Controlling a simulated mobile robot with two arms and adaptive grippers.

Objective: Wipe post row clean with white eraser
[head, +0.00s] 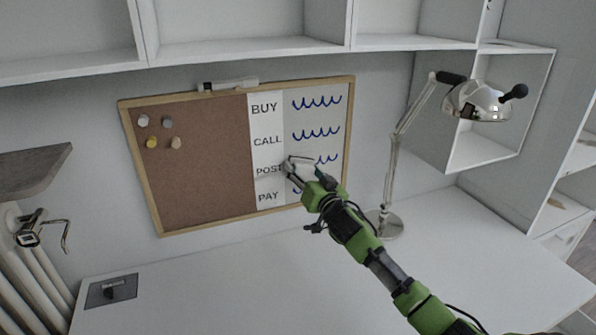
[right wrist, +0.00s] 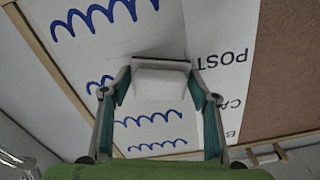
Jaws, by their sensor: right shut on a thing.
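The board (head: 222,88) hangs on the wall with BUY, CALL, POST and PAY labels on a white strip. The POST label (head: 268,170) also shows upside down in the right wrist view (right wrist: 235,57). My right gripper (head: 290,168) is shut on the white eraser (head: 300,165), at the left end of the post row. In the right wrist view the eraser (right wrist: 160,82) sits between both fingers, against or very near the board; contact is unclear. Blue scribble of the post row (head: 328,160) shows right of the gripper; the part behind the eraser is hidden. My left gripper is not seen.
A desk lamp (head: 396,160) stands right of the board, close to my right arm. A marker (head: 228,84) lies on the board's top edge. Shelves run above and at the right. The white desk (head: 220,290) is mostly clear, with a dark plate (head: 110,291) at the left.

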